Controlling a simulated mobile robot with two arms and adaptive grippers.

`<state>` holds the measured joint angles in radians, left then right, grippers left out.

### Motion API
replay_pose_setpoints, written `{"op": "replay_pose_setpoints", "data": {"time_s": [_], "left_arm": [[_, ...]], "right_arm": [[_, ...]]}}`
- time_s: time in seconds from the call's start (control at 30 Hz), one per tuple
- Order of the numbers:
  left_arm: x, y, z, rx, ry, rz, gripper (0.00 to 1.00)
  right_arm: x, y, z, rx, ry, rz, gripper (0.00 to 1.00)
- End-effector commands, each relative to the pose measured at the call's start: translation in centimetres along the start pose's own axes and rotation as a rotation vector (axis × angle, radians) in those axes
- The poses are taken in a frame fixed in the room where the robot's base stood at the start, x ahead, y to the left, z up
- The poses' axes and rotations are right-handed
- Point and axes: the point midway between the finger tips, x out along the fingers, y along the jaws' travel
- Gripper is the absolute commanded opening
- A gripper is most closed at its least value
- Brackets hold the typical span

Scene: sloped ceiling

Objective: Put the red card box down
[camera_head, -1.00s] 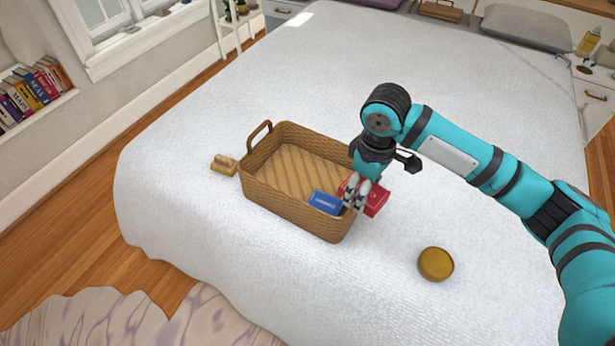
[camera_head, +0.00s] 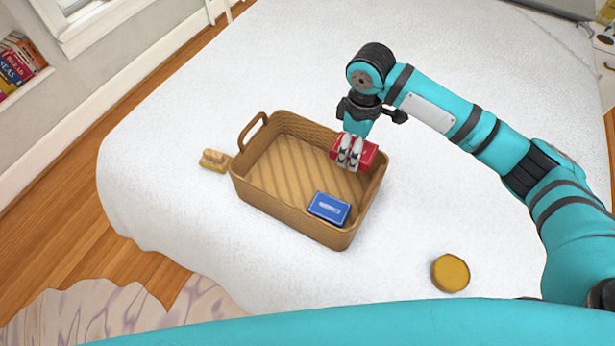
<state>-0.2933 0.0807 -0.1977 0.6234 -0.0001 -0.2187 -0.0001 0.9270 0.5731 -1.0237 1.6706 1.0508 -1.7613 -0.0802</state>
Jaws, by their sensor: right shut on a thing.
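The red card box (camera_head: 369,152) is held in my right gripper (camera_head: 349,160), whose pale fingers are shut on it. The box is over the right back part of a brown wicker basket (camera_head: 262,200), near its right wall. I cannot tell whether it touches the basket. A blue card box (camera_head: 329,208) lies inside the basket at its front right corner. My left gripper is not in view; a teal part of my own body crosses the bottom of the view.
The basket stands on a white bed (camera_head: 180,195). A wooden brush-like item (camera_head: 215,160) lies left of it, and a round mustard-yellow tin (camera_head: 450,273) sits at the front right. The left part of the basket's floor is clear.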

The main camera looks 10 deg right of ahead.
Motion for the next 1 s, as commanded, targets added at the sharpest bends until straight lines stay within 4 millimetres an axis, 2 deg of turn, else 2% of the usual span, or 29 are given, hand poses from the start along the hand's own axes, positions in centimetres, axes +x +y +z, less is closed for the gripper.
{"op": "replay_pose_setpoints", "data": {"time_s": [0.03,0.27,0.37,0.6,0.83,1.0], "left_arm": [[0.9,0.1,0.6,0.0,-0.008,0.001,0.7],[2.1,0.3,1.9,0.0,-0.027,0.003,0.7],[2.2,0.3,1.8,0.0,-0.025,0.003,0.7],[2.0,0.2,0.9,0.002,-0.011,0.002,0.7],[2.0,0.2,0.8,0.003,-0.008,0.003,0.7],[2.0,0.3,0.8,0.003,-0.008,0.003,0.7]], "right_arm": [[1.0,0.0,0.0,0.0,0.0,0.0,0.22],[2.6,0.0,0.0,0.001,0.002,0.001,0.22],[3.7,0.0,0.0,0.002,-0.001,0.0,0.22],[7.9,0.0,0.1,0.001,-0.001,0.0,0.22],[9.8,0.0,0.0,0.001,0.0,0.0,0.22],[12.2,-0.1,0.0,0.0,0.0,-0.001,0.22]]}}
